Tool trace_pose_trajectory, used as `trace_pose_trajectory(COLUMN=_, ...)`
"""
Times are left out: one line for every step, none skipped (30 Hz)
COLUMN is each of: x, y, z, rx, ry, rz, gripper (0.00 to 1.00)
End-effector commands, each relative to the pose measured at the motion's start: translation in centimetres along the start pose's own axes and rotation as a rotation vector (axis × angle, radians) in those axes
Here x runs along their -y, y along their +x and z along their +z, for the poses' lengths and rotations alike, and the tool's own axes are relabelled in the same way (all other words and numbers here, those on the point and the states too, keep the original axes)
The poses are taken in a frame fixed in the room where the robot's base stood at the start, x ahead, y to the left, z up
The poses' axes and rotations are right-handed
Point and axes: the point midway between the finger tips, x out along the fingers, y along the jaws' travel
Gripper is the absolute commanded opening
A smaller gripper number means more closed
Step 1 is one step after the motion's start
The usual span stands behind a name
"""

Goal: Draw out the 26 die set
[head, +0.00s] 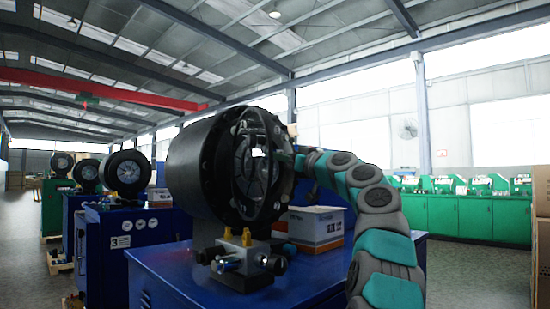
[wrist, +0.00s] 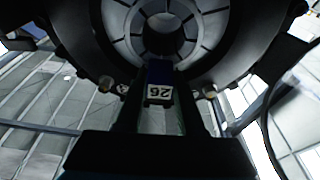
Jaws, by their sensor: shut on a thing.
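The large black crimper head (head: 200,165) stands on a blue cabinet (head: 190,275), its round face toward the right. In the wrist view, grey die segments (wrist: 122,20) ring its central hole (wrist: 163,32). The 26 die set (wrist: 159,73) shows as a dark blue block with a white label reading 26, upside down, at the lower edge of the hole. My gripper (wrist: 160,88) is shut on it, one finger on each side. How deep the block sits in the crimper cannot be told. In the head view my arm reaches the face from the right, and my gripper is mostly hidden.
A valve block with fittings (head: 240,262) sits on the cabinet in front of the crimper. More crimpers on cabinets (head: 127,172) stand at left. Green machines (head: 465,215) line the right wall, with open floor before them.

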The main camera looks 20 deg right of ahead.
Motion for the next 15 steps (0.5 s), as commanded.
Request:
trace_pose_trajectory(x=0.1, y=-0.3, z=-0.5, rx=-0.008, ry=-0.002, rz=0.000, gripper=0.00)
trace_pose_trajectory(x=0.2, y=-0.4, z=-0.5, rx=-0.009, ry=-0.003, rz=0.000, gripper=0.00)
trace_pose_trajectory(x=0.2, y=-0.6, z=-0.6, rx=-0.009, ry=-0.003, rz=0.000, gripper=0.00)
trace_pose_trajectory(x=0.2, y=-0.7, z=-0.6, rx=-0.010, ry=-0.003, rz=0.000, gripper=0.00)
trace_pose_trajectory(x=0.2, y=-0.8, z=-0.7, rx=-0.010, ry=-0.003, rz=0.000, gripper=0.00)
trace_pose_trajectory(x=0.2, y=-0.9, z=-0.7, rx=-0.011, ry=-0.003, rz=0.000, gripper=0.00)
trace_pose_trajectory(x=0.2, y=-1.0, z=-0.8, rx=-0.011, ry=-0.003, rz=0.000, gripper=0.00)
trace_pose_trajectory(x=0.2, y=-1.1, z=-0.8, rx=-0.011, ry=-0.003, rz=0.000, gripper=0.00)
trace_pose_trajectory(x=0.2, y=-1.3, z=-0.9, rx=-0.012, ry=-0.003, rz=0.000, gripper=0.00)
trace_pose_trajectory(x=0.2, y=-1.4, z=-0.9, rx=-0.012, ry=-0.003, rz=0.000, gripper=0.00)
trace_pose_trajectory(x=0.2, y=-1.5, z=-0.9, rx=-0.012, ry=-0.003, rz=0.000, gripper=0.00)
trace_pose_trajectory(x=0.2, y=-1.6, z=-1.0, rx=-0.013, ry=-0.003, rz=0.000, gripper=0.00)
trace_pose_trajectory(x=0.2, y=-1.7, z=-1.0, rx=-0.013, ry=-0.003, rz=0.000, gripper=0.00)
trace_pose_trajectory(x=0.2, y=-1.9, z=-1.1, rx=-0.013, ry=-0.003, rz=0.000, gripper=0.00)
trace_pose_trajectory(x=0.3, y=-2.0, z=-1.1, rx=-0.013, ry=-0.003, rz=0.000, gripper=0.00)
